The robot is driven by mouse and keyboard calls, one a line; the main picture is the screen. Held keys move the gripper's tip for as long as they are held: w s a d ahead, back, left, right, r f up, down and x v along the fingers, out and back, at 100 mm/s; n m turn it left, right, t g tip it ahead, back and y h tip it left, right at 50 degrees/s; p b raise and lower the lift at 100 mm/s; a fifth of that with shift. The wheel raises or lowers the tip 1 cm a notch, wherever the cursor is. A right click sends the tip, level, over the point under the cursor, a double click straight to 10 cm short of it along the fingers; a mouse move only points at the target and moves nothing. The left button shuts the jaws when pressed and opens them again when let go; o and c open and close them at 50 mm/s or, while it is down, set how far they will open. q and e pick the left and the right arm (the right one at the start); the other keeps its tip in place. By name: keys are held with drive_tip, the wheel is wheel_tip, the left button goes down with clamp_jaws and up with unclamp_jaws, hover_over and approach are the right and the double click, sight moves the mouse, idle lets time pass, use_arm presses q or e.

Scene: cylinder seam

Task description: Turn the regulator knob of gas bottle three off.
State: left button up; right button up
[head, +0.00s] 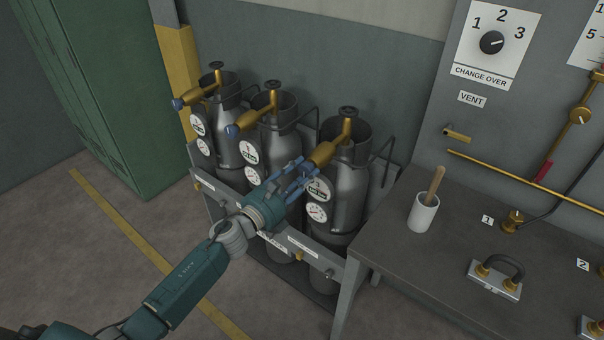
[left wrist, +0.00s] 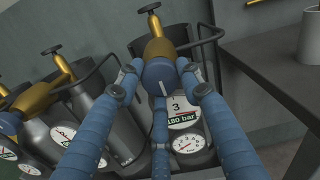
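Gas bottle three (head: 350,190) is the rightmost of three grey bottles in the rack. Its brass regulator (head: 325,153) points toward my left gripper (head: 302,172). In the left wrist view, its blue regulator knob (left wrist: 159,75) has a white mark pointing down; the tag (left wrist: 182,108) reads 3 and 180 bar, above a round gauge (left wrist: 190,143). My left gripper's blue fingers (left wrist: 160,82) are spread around the knob, two at the sides and one below. They look open; contact is unclear. In the head view the fingers hide the knob. My right gripper is not in view.
Two other bottles (head: 283,140) (head: 232,120) with blue knobs stand left. A rack rail (head: 300,243) crosses in front. A workbench (head: 390,255) with a white cup (head: 423,213) stands right. A green cabinet (head: 95,80) is left. Floor in front is open.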

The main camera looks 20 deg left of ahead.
use_arm(q)
drive_tip(key=shift+f, duration=0.1)
drive_tip(key=shift+c, duration=1.4)
